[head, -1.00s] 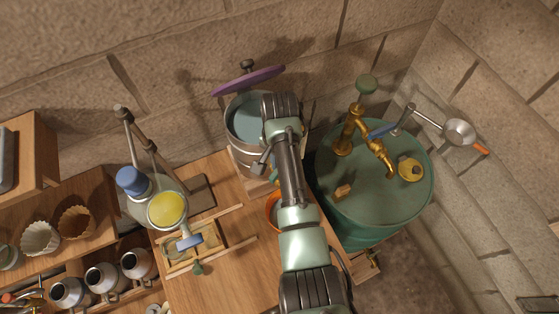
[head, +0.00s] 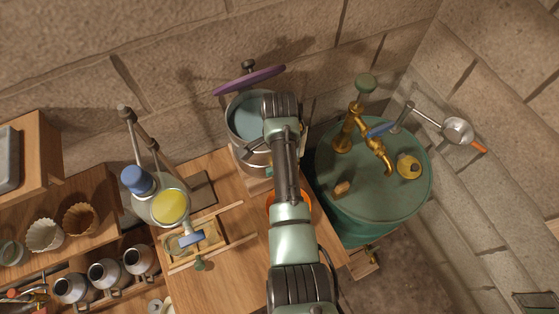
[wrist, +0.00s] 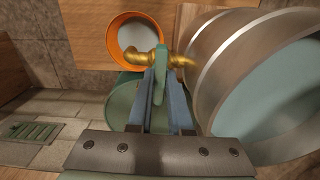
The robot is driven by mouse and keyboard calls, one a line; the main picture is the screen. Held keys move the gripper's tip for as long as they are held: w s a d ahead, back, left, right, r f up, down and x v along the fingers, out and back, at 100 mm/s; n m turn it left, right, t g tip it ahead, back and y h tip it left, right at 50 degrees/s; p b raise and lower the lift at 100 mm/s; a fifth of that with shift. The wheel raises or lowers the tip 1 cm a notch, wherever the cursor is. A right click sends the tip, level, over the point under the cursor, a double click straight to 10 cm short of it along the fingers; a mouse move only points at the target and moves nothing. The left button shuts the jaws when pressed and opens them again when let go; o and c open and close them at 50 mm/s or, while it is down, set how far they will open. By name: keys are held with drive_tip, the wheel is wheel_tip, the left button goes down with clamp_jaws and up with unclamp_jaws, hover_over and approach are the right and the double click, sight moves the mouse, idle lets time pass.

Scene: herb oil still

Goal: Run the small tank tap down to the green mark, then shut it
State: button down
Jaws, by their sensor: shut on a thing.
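The small metal tank (head: 243,153) stands at the back of the table with grey-blue liquid inside. Its wall also fills the right of the wrist view (wrist: 207,66). A brass tap (wrist: 182,60) with a green handle (wrist: 160,57) shows at the wrist view's centre. My gripper (wrist: 162,78) is shut on the green handle. An orange bucket (wrist: 117,24) with a pale grey inside is seen beyond the tap; its rim peeks out beside my arm in the head view (head: 306,199). No green mark is visible. I cannot tell whether liquid is running.
A green drum (head: 375,207) with a brass pump (head: 357,128) stands right of the table. A purple lid (head: 249,80) is tilted behind the tank. A glass vessel with yellow liquid (head: 170,207) stands left. Several grey jugs (head: 105,274) sit at lower left.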

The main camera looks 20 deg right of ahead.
drive_tip(key=shift+w+d+r, duration=0.1)
drive_tip(key=c, duration=0.8)
unclamp_jaws()
drive_tip(key=shift+c, duration=0.2)
wheel_tip(320, 180, up, 13)
idle(0.3)
